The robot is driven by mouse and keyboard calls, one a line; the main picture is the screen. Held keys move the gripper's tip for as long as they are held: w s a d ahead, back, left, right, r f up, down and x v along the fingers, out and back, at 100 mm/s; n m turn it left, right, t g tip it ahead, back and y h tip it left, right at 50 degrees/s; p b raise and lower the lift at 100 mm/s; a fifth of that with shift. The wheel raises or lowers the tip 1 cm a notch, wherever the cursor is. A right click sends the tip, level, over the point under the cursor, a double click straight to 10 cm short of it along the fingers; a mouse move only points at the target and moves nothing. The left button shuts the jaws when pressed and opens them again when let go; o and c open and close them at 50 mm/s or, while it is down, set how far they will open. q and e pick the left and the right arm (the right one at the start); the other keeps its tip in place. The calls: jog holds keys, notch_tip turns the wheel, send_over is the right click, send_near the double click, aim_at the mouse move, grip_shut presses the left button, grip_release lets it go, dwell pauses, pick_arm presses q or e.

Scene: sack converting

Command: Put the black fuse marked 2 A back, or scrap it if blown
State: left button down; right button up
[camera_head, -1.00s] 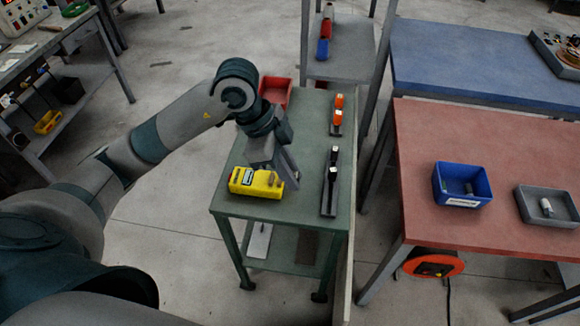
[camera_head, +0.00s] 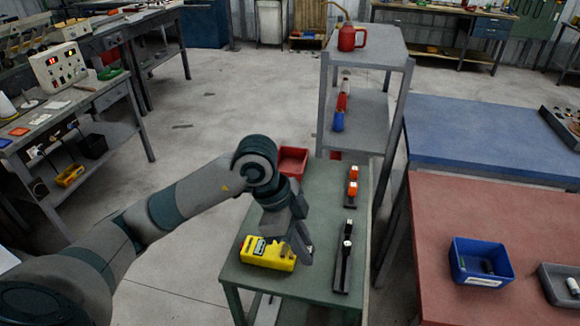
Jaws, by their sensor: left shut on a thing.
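My left gripper (camera_head: 303,250) is low over the green table, close beside the right end of a yellow tester (camera_head: 262,254). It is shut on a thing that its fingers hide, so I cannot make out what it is. A dark rail (camera_head: 342,272) to the right of the gripper bears black pieces with pale tops (camera_head: 347,243). No 2 A marking can be read. Behind it, another dark rail carries orange pieces (camera_head: 352,187). A red bin (camera_head: 291,161) stands at the table's far left corner. My right gripper is out of view.
The green table (camera_head: 322,218) has free surface between bin and rails. A grey shelf (camera_head: 367,47) behind holds a red can (camera_head: 350,38) and red, white and blue pieces. At right, a red table (camera_head: 440,223) bears a blue bin (camera_head: 482,262) and a grey tray (camera_head: 560,284).

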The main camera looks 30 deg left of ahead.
pick_arm(q)
jog(key=shift+d+f, duration=0.1)
jog(key=shift+f, duration=0.5)
notch_tip(320, 180, down, 10)
jog(key=a+n+t, duration=0.1)
jog(key=a+n, duration=0.1)
jog(key=n, duration=0.2)
jog(key=shift+s+r+y+b, duration=0.2)
jog(key=shift+s+y+b, duration=0.1)
jog(key=shift+a, duration=0.1)
